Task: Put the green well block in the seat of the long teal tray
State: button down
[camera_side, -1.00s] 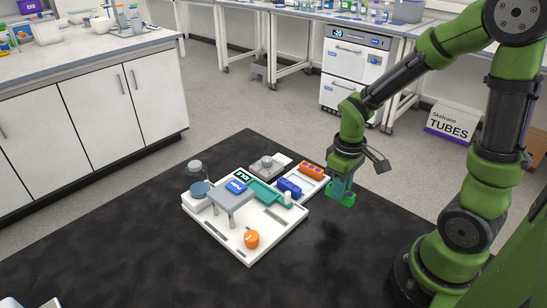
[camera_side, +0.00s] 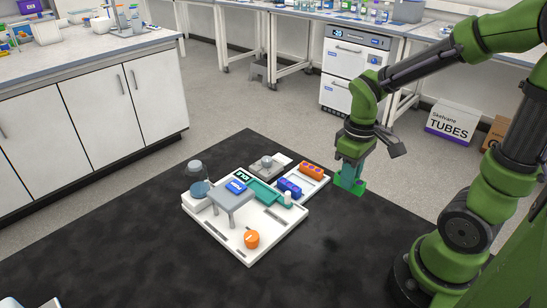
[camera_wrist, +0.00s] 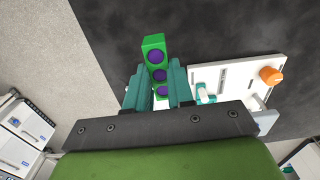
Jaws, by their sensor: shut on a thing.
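The green well block (camera_side: 351,186) is held in my gripper (camera_side: 350,177) at the right of the white board, over the black mat. In the wrist view the block (camera_wrist: 153,44) shows purple wells along its top and sticks out beyond the two teal fingers of my gripper (camera_wrist: 157,82), which are shut on its sides. A dark patch lies on the mat below and left of it; its height above the mat is hard to tell. The long teal tray (camera_side: 262,191) lies on the white board, left of my gripper; its visible part looks empty. The grey stand partly hides it.
The white board (camera_side: 244,254) carries a grey stand (camera_side: 232,199), an orange knob (camera_side: 251,239), a clear-domed jar (camera_side: 197,180) and a small white cylinder (camera_side: 287,197). A blue block (camera_side: 289,187) and an orange block (camera_side: 312,170) lie between the teal tray and my gripper. The front mat is clear.

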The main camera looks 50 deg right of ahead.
jog(key=r, duration=0.2)
jog(key=shift+w+r, duration=0.3)
jog(key=shift+w, duration=0.05)
jog(key=w+a, duration=0.3)
jog(key=w, duration=0.4)
jog(key=w+a, duration=0.2)
jog(key=w, duration=0.5)
send_over(261, 191)
notch_tip(261, 191, down, 5)
jog(key=shift+r, duration=0.1)
jog(key=shift+f, duration=2.1)
jog(key=shift+f, duration=0.6)
jog(key=c, duration=0.6)
grip_release()
